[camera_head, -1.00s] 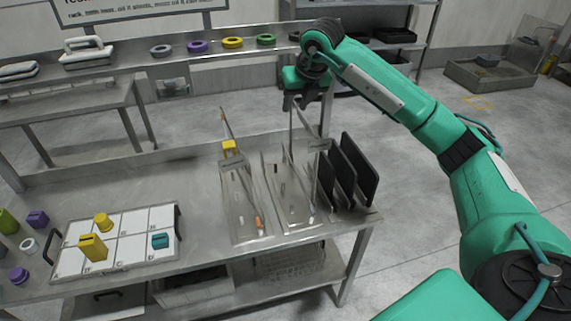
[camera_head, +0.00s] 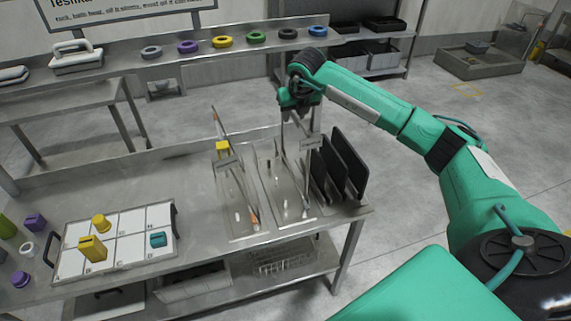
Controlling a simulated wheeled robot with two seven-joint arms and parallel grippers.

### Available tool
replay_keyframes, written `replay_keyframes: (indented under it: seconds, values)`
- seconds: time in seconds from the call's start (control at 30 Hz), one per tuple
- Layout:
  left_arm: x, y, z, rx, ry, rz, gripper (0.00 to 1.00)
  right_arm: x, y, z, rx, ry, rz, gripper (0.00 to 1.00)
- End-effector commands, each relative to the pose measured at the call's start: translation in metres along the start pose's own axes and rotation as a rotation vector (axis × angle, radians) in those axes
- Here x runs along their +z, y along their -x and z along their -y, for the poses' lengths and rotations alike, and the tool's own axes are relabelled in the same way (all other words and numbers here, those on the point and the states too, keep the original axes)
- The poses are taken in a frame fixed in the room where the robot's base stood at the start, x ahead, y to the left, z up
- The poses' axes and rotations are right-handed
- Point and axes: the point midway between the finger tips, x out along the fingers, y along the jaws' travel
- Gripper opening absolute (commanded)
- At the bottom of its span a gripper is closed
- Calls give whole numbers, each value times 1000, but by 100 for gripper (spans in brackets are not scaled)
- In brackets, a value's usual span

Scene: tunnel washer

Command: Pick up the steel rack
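The steel rack (camera_head: 272,187) looks like the flat metal frame with a tall slanted handle, standing at the right part of the steel table (camera_head: 150,180). A similar steel frame (camera_head: 232,200) with a yellow block (camera_head: 222,148) on it stands beside it on the left. My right gripper (camera_head: 296,116) points down at the top of the right frame's handle. Its fingers are small and overlap the handle, so I cannot tell whether they are open or closed on it. My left gripper is out of view.
Dark upright panels (camera_head: 347,163) stand close on the right of the rack. A white gridded tray (camera_head: 130,225) with yellow and teal pieces lies at the left. Wire baskets (camera_head: 285,260) sit on the shelf below. Coloured rings (camera_head: 222,42) line the ledge behind.

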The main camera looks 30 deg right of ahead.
Motion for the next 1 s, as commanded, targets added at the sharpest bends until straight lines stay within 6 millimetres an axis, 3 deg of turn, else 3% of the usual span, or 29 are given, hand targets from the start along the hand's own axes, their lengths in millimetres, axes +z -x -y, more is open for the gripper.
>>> replay_keyframes:
  seconds: [0.03,0.2,0.47,0.5,0.67,1.0]
  values:
    - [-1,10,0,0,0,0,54,1,-4,0,-2,0,-5,34]
    - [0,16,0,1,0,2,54,0,-25,0,0,0,-3,34]
    - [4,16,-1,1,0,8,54,0,-31,0,0,0,0,34]
    - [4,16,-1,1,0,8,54,0,-31,0,0,0,0,32]
    - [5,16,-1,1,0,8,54,0,-31,0,0,0,0,0]
    - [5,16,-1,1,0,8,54,0,-30,0,0,0,-1,0]
